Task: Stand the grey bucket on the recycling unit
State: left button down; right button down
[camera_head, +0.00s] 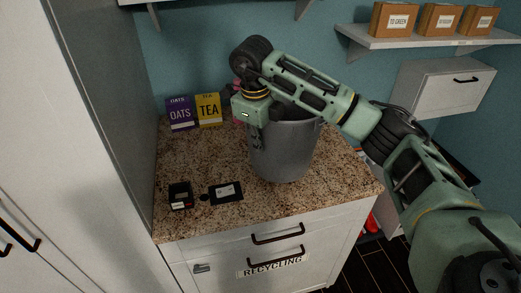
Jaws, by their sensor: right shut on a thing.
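The grey bucket (284,155) is upright at the granite top of the recycling unit (227,215), right of its middle. Its base appears to be on or just above the top; I cannot tell which. The unit has a white front with a "RECYCLING" label (272,266). My right arm comes in from the right, and my right gripper (256,145) points down at the bucket's left rim, shut on the bucket. The fingertips are partly hard to make out. The arm hides part of the bucket's opening. My left gripper is out of view.
A purple oats box (180,114) and a yellow tea box (208,109) stand at the back left of the top. A small black box (180,196) and a black item with a white label (226,192) lie near the front. A tall white cabinet (75,130) borders the left.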

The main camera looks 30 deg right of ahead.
notch_tip(320, 180, down, 4)
jog(key=shift+f+p, duration=0.1)
jog(key=shift+p, duration=0.75)
jog(key=c, duration=1.7)
grip_release()
jog(key=shift+s, duration=0.1)
jog(key=shift+c, duration=0.2)
notch_tip(320, 180, up, 12)
jog(key=b, duration=0.2)
send_over(263, 165)
jog(key=s+a, duration=0.1)
jog(key=a, duration=0.1)
jog(key=shift+s+a, duration=0.15)
jog(key=shift+s, duration=0.05)
